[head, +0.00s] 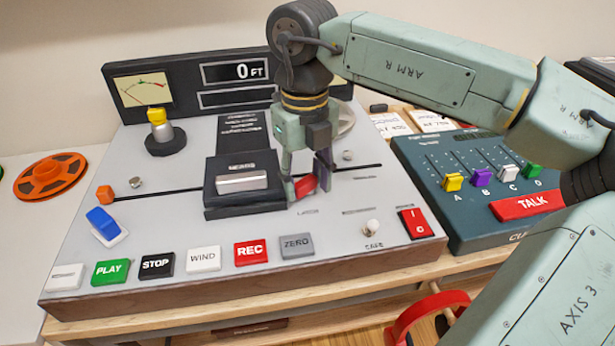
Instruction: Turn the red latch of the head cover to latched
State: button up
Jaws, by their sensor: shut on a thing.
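The red latch (306,185) is on the tape machine's top, just right of the head cover. The head cover (242,182) is a dark block with a silver plate, and it looks shut down on the deck. My gripper (305,188) points down at the latch and is shut on it, with one finger on each side. The fingers hide part of the latch, so its exact angle is hard to tell. Small markings lie on the deck beside it, too small to read.
A row of buttons from PLAY (112,272) to ZERO (297,246) runs along the front. A white knob (372,227) and a red switch (416,223) stand to the right. A teal fader box (470,190) is further right. A meter panel (200,83) rises behind.

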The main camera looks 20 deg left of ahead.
aim_at(305, 182)
jog(key=shift+w+a+r, duration=0.2)
jog(key=shift+w+a, duration=0.1)
jog(key=shift+a, duration=0.1)
jog(key=o, duration=1.1)
jog(key=shift+d, duration=0.3)
jog(key=shift+w+a+r+p, duration=0.1)
jog(key=shift+a+r+p, duration=0.1)
jog(key=shift+r+p, duration=1.5)
jog(key=shift+s+d+r, duration=0.1)
jog(key=shift+s+r, duration=0.1)
jog(key=shift+r, duration=0.3)
jog(key=shift+s+d+r, duration=0.1)
jog(key=shift+s+r, duration=0.05)
jog(key=shift+r, duration=0.3)
jog(key=shift+w+r+p, duration=0.15)
jog(key=shift+r+p, duration=0.15)
jog(key=shift+p, duration=0.3)
notch_tip(305, 182, up, 6)
jog(key=p, duration=0.4)
